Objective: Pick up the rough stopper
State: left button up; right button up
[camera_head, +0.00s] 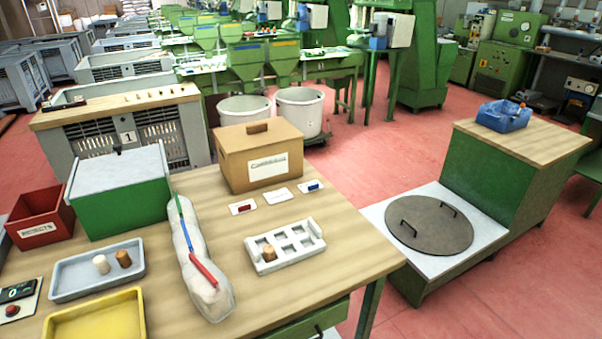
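Three small stoppers show. A pale, smooth-looking stopper (101,264) and a brown stopper (123,258) stand upright side by side in the grey-blue tray (64,293) at the left of the table. Another brown stopper (269,253) sits in the front left compartment of a white rack (284,262); the other compartments look empty. The brown ones look darker and more mottled than the pale one, but they are too small to tell which is rough. Neither of my grippers shows in the view.
A long pale lumpy roll (190,262) with coloured strips lies between tray and rack. A yellow tray (95,322), green box (121,195), red bin (40,217) and cardboard box (258,158) surround them. Small cards lie behind the rack. Bare tabletop (345,255) lies right of it.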

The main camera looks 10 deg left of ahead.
aim_at(122, 257)
jog(key=k+u, duration=0.2)
jog(key=u, duration=0.95)
